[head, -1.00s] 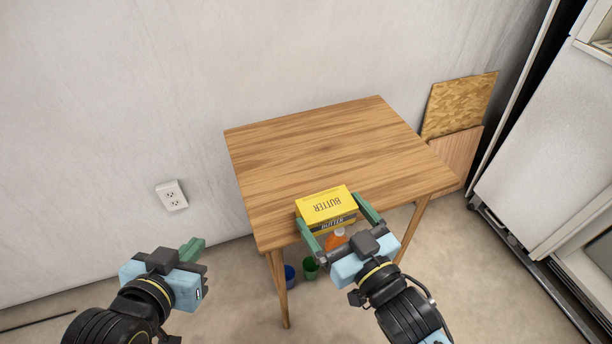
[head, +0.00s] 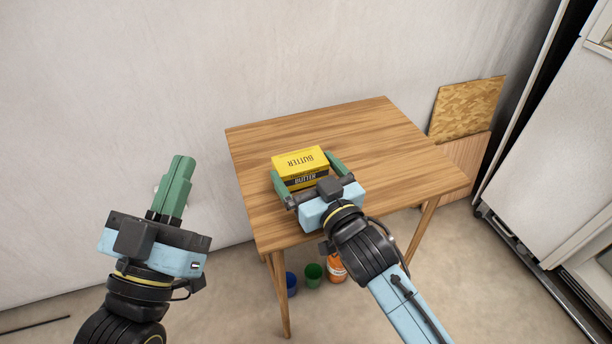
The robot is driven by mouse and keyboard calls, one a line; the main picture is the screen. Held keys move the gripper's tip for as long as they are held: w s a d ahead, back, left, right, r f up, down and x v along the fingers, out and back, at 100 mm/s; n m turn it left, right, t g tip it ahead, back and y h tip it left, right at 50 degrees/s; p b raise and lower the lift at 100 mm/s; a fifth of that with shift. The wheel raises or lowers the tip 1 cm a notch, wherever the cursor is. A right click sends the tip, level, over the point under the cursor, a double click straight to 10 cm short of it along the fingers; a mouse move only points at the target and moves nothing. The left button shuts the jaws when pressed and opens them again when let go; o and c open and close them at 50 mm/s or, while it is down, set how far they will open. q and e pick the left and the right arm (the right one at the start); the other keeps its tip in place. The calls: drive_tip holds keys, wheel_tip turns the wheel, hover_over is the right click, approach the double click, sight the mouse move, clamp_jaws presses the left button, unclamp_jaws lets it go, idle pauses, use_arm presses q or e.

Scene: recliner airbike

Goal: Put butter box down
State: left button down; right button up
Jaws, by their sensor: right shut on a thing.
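The yellow and black butter box (head: 302,163) is in the head view, over the left middle part of the wooden table (head: 350,130). My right gripper (head: 308,177) is shut on it, with one green finger on each side of the box. I cannot tell whether the box's underside touches the tabletop. My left gripper (head: 172,187) is left of the table, in front of the wall, with its green fingers close together and pointing up. Nothing shows between them.
The tabletop around the box is bare. Under the table on the floor stand a blue cup (head: 291,283), a green cup (head: 313,275) and an orange bottle (head: 337,268). Boards (head: 465,108) lean at the right wall beside a white cabinet (head: 560,130).

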drive_tip(key=shift+w+a+f, duration=0.1)
drive_tip(key=shift+w+f, duration=0.15)
use_arm(q)
drive_tip(key=shift+s+a+r+t+b, duration=0.1)
drive_tip(key=shift+s+r+t+b, duration=0.4)
drive_tip(key=shift+r+t, duration=0.35)
use_arm(e)
drive_tip(key=shift+s, duration=0.1)
drive_tip(key=shift+f, duration=0.2)
drive_tip(key=o, duration=0.8)
use_arm(q)
drive_tip(key=shift+s, duration=0.1)
